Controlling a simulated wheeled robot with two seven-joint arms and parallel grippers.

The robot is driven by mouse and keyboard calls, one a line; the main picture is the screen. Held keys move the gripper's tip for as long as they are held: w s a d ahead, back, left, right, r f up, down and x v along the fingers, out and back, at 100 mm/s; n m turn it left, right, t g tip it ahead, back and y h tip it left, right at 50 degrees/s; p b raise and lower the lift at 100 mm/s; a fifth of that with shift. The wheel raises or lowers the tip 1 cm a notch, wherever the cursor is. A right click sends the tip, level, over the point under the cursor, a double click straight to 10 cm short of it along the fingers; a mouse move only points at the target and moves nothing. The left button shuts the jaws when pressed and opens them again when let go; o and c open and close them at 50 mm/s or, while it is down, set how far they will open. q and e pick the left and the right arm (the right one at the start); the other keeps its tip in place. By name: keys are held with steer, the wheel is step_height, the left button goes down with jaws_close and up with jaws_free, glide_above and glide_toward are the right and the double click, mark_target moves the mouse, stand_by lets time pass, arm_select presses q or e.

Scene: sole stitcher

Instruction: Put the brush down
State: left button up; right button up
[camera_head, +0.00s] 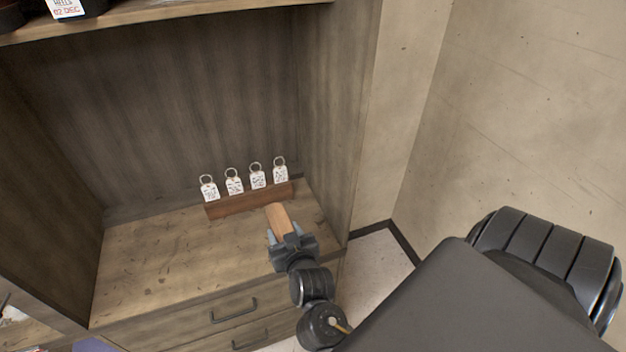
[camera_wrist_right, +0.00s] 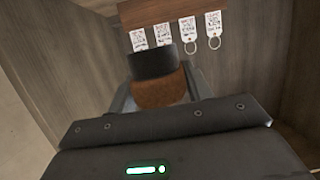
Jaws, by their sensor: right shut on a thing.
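My right gripper (camera_head: 286,240) is at the right part of the wooden shelf (camera_head: 160,265), close above its surface. It is shut on the brush (camera_head: 278,217), whose light wooden part points away from the gripper toward the tag rack. In the right wrist view the brush (camera_wrist_right: 160,93) shows brown, with a dark band (camera_wrist_right: 152,63) beyond it. I cannot tell whether the brush touches the shelf. My left gripper is not in view.
A reddish-brown rack (camera_head: 248,201) with several white ring tags stands just beyond the brush. The cabinet's side wall (camera_head: 335,120) is close on the right. The shelf is clear to the left. Drawers with a handle (camera_head: 233,311) are below.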

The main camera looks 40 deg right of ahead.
steer(key=shift+s+d+f, duration=0.2)
steer(key=shift+f, duration=0.4)
steer(key=shift+w+d+f+b, duration=0.1)
steer(key=shift+d+f+b, duration=0.15)
steer(key=shift+b, duration=0.15)
steer(key=w+d+f+b, duration=0.1)
steer(key=d+f+b, duration=0.1)
steer(key=b, duration=0.3)
steer(key=w+d+f+b, duration=0.1)
steer(key=d+f+b, duration=0.2)
steer(key=d+b, duration=0.2)
steer(key=w+d+f+b, duration=0.1)
steer(key=d+f+b, duration=0.1)
steer(key=d+b, duration=0.1)
steer(key=shift+w+d+f+b, duration=0.2)
steer(key=shift+d+f+b, duration=0.1)
steer(key=shift+b, duration=0.6)
steer(key=shift+w+d+f+b, duration=0.2)
steer(key=shift+d+f+b, duration=0.45)
steer(key=shift+b, duration=0.5)
steer(key=shift+d+f, duration=0.1)
steer(key=shift+d, duration=0.15)
steer(key=shift+d+b, duration=0.25)
steer(key=shift+b, duration=0.1)
steer(key=shift+f, duration=0.1)
